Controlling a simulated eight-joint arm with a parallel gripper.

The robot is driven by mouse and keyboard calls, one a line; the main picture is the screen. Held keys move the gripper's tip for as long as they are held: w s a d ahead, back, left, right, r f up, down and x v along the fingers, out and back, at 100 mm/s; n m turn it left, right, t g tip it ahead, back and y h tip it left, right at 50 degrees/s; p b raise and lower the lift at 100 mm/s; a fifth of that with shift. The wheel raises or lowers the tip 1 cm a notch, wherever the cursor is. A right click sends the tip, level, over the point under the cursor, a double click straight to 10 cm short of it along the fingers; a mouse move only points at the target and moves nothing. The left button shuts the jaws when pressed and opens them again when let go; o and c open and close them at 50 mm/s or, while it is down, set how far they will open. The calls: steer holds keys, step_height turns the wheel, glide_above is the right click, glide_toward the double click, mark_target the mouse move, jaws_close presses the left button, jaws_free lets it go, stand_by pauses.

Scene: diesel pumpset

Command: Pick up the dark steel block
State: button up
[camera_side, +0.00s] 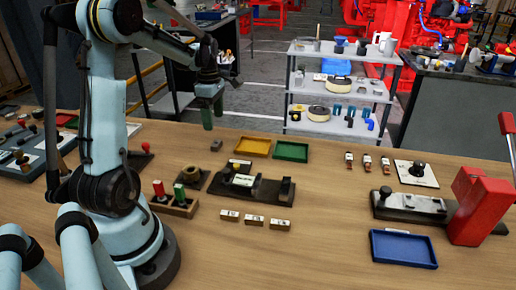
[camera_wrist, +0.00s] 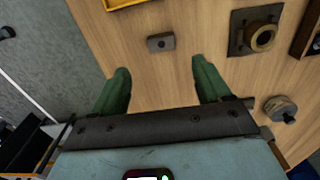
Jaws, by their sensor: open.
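The dark steel block (camera_wrist: 160,42) is a small dark grey piece with a round mark on its face. In the wrist view it lies on the wooden table, just beyond my fingertips and roughly centred between them. In the side view the block (camera_side: 216,145) is small and hard to make out, on the table left of the yellow tray. My gripper (camera_wrist: 160,68) has two green fingers spread apart, with nothing between them. In the side view my gripper (camera_side: 213,118) hangs pointing down, above the far part of the table and apart from the block.
A yellow tray (camera_side: 253,147) and a green tray (camera_side: 291,151) lie right of the block. A brass ring on a dark plate (camera_wrist: 258,33) and a round knobbed piece (camera_wrist: 280,108) are nearby. A red-and-green-handled rack (camera_side: 175,206) stands closer. The block's immediate surroundings are bare wood.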

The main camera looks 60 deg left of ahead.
mark_target(216, 143)
steer(key=shift+d+f, duration=0.15)
steer(key=shift+f, duration=4.2)
steer(key=c, duration=1.3)
